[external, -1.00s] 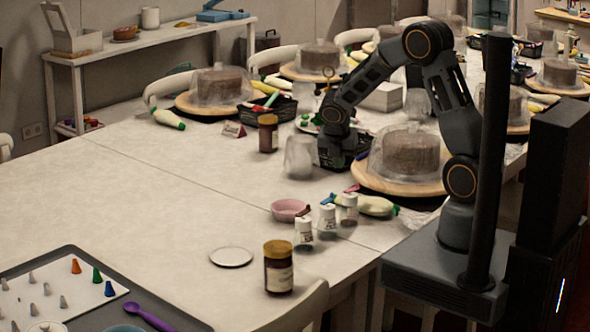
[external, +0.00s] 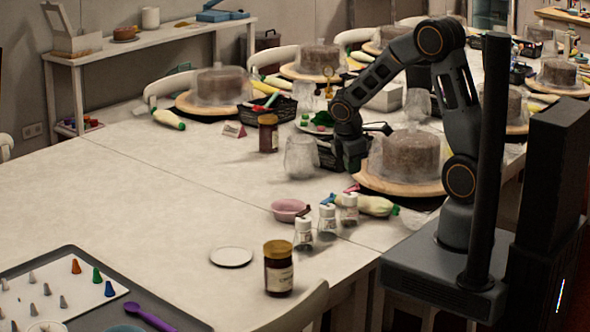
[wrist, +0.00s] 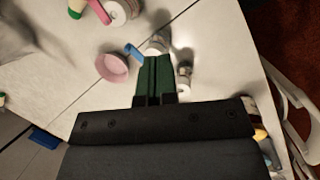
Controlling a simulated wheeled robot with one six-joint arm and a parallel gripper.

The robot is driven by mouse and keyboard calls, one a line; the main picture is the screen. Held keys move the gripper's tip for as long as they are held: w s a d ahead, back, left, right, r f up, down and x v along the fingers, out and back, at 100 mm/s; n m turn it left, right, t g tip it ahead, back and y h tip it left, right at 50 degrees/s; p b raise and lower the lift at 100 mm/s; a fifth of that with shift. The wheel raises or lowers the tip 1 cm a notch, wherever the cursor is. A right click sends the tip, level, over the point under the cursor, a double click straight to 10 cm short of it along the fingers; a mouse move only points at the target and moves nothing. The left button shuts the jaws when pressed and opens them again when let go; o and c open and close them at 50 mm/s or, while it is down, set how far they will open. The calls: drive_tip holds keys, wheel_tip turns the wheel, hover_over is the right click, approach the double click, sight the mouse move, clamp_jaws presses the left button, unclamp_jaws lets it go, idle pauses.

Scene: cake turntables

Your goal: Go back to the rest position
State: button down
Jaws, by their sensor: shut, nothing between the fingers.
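My gripper (external: 352,168) hangs just left of the nearest covered cake (external: 408,155), pointing down beside the clear glass jar (external: 300,156). In the wrist view its green fingers (wrist: 155,78) are together with nothing between them. The arm is bent high over the nearest cake turntable. In the external view the gripper hides part of a black basket behind it.
Near the gripper are a pink bowl (external: 290,209), several small white-capped jars (external: 327,219) and a piping bag (external: 372,205). A brown jar (external: 278,268) stands at the front.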

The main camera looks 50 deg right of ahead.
drive_tip(key=s+a+r+m+t+y, duration=0.3)
drive_tip(key=s+a+r+m+t, duration=0.15)
drive_tip(key=s+r+m, duration=0.85)
drive_tip(key=w+d+f+n+g+h, duration=0.1)
drive_tip(key=d+f+h, duration=0.3)
drive_tip(key=d, duration=0.8)
drive_tip(key=w+d+f+n+g+h, duration=0.1)
drive_tip(key=w+d+f+h, duration=0.1)
drive_tip(key=d+f, duration=0.75)
drive_tip(key=w+a+f+n+t+y+b, duration=0.1)
drive_tip(key=w+a+f+n+t+y, duration=0.1)
drive_tip(key=w+f+n+y, duration=0.2)
drive_tip(key=w+a+f+n+t+y+b, duration=0.2)
drive_tip(key=w+f+n+y, duration=0.2)
drive_tip(key=w+n, duration=0.3)
drive_tip(key=shift+w+a+f+n, duration=0.35)
drive_tip(key=shift+w+f, duration=0.55)
drive_tip(key=shift+w, duration=0.8)
